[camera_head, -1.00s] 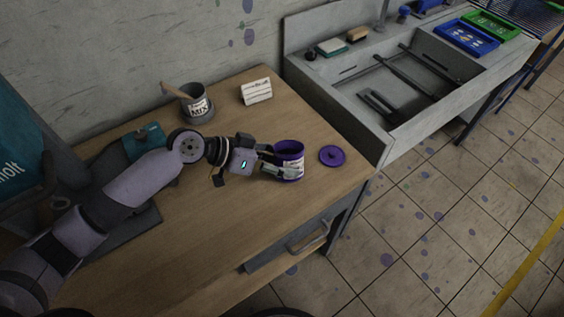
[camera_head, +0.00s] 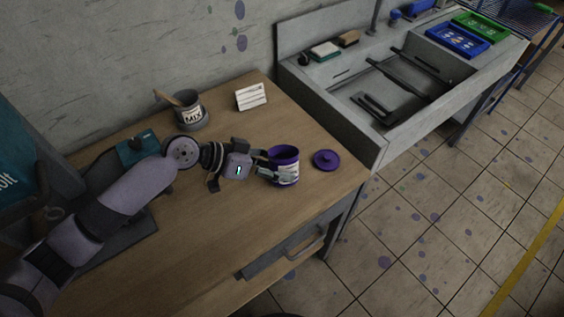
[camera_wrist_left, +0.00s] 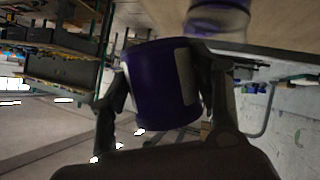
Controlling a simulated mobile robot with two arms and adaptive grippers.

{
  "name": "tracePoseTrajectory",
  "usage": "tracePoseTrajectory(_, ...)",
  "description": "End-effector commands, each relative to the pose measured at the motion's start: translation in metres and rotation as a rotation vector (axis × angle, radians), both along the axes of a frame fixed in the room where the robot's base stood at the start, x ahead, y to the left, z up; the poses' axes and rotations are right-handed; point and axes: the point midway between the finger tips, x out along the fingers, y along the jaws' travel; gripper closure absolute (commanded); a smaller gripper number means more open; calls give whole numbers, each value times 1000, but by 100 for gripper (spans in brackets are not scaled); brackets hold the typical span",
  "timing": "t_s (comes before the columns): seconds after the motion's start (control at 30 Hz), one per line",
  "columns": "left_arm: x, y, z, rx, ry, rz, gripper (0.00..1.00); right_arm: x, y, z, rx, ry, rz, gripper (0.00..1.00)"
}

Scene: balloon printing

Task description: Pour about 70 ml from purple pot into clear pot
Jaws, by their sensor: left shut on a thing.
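The purple pot (camera_head: 283,168), with a pale label and an open top, is upright at the right part of the wooden table. My left gripper (camera_head: 268,170) is shut on its side. In the left wrist view the purple pot (camera_wrist_left: 160,88) sits between the two fingers. I cannot tell whether it touches the table. Its purple lid (camera_head: 327,160) lies on the table just right of it. A grey pot marked MIX (camera_head: 193,117), with a stick in it, stands at the back left; I cannot tell whether it is the clear pot. My right gripper is not in view.
A white card (camera_head: 251,96) stands at the back of the table (camera_head: 220,235). A teal device (camera_head: 137,148) is at the left. A grey sink (camera_head: 350,85) adjoins on the right. The table front is clear.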

Motion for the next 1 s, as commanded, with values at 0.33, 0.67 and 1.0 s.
tracePoseTrajectory(0.33,1,0,0,3,-35,0,76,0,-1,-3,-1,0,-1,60)
tracePoseTrajectory(0.67,4,0,-11,17,-195,-1,76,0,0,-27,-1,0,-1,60)
tracePoseTrajectory(1.0,6,0,-7,23,-254,0,76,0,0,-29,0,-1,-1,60)
